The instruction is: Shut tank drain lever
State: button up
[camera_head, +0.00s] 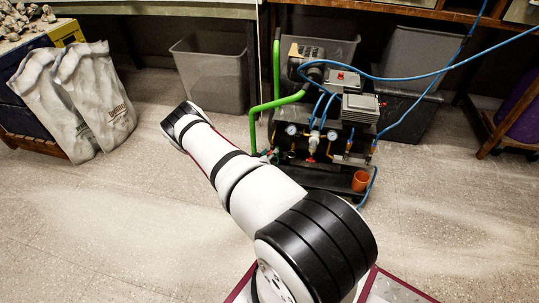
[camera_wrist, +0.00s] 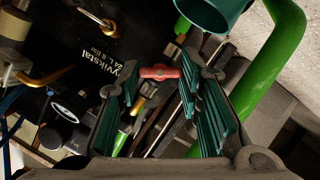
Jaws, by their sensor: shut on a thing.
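A small red lever (camera_wrist: 160,72) shows in the wrist view, lying crosswise between my fingertips, near the black tank (camera_wrist: 75,50) with pale lettering. My gripper (camera_wrist: 161,78) has teal ribbed pads, one at each end of the lever, and is shut on it. The lever's mount below is partly hidden among rods and a brass-coloured fitting. In the head view the black compressor (camera_head: 325,140) stands on the floor; my arm reaches toward its left side, and my gripper is not clearly visible there.
A thick green pipe (camera_wrist: 278,60) runs close along the right finger, and a teal cylinder (camera_wrist: 213,14) sits above it. Gauges (camera_head: 291,130), blue hoses (camera_head: 410,78) and an orange cup (camera_head: 361,181) crowd the compressor. Open floor (camera_head: 110,220) lies to the left.

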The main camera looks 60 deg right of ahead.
jog(key=shift+s+m+t+y+p, duration=0.15)
jog(key=shift+m+t+y+p, duration=0.4)
jog(key=shift+m, duration=0.5)
jog(key=shift+s+m+t+y+p, duration=0.1)
jog(key=shift+m+t+y+p, duration=0.25)
jog(key=shift+m+t, duration=0.55)
jog(key=shift+m, duration=0.25)
jog(key=o, duration=1.2)
jog(key=shift+c, duration=0.2)
jog(key=v, duration=1.2)
jog(key=shift+f, duration=0.1)
